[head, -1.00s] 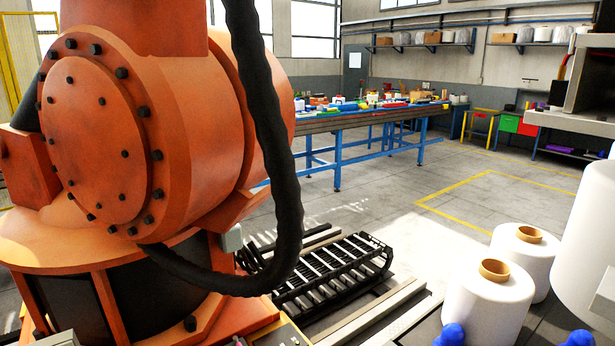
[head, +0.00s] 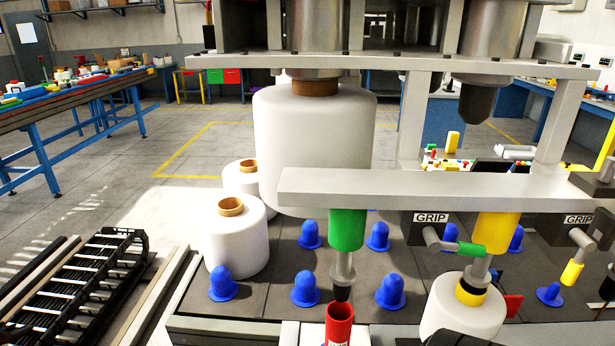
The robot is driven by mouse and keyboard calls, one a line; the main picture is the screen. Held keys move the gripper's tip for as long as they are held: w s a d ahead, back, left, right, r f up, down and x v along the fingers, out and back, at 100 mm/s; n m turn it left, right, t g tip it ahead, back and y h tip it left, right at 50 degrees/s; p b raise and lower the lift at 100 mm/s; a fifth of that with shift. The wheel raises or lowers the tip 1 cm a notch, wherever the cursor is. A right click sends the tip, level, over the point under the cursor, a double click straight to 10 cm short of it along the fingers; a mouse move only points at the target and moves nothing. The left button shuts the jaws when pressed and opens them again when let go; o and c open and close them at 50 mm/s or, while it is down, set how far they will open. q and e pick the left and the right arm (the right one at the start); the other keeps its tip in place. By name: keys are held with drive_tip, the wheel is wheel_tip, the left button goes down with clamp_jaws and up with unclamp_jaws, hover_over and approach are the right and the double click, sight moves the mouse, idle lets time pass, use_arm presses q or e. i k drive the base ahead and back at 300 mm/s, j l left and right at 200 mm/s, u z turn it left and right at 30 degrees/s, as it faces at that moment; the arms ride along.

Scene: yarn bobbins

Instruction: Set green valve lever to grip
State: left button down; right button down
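The green valve lever (head: 472,249) is in the middle right of the head view. Its grey arm comes out below a dark valve box (head: 418,228) with a white GRIP label (head: 430,218). The green handle points to the right and slightly down, and its tip shows close to a yellow-collared post. A second lever with a yellow handle (head: 572,272) hangs down and left from another box marked GRIP (head: 578,219).
A grey frame (head: 380,187) carries green (head: 347,230) and yellow (head: 497,232) collared posts. White bobbins (head: 315,140) and several blue pegs (head: 222,284) stand on the dark deck. A red cylinder (head: 340,325) is at the bottom. Open floor lies at left.

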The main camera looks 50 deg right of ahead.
sight(433, 243)
drive_tip(key=z, duration=2.5)
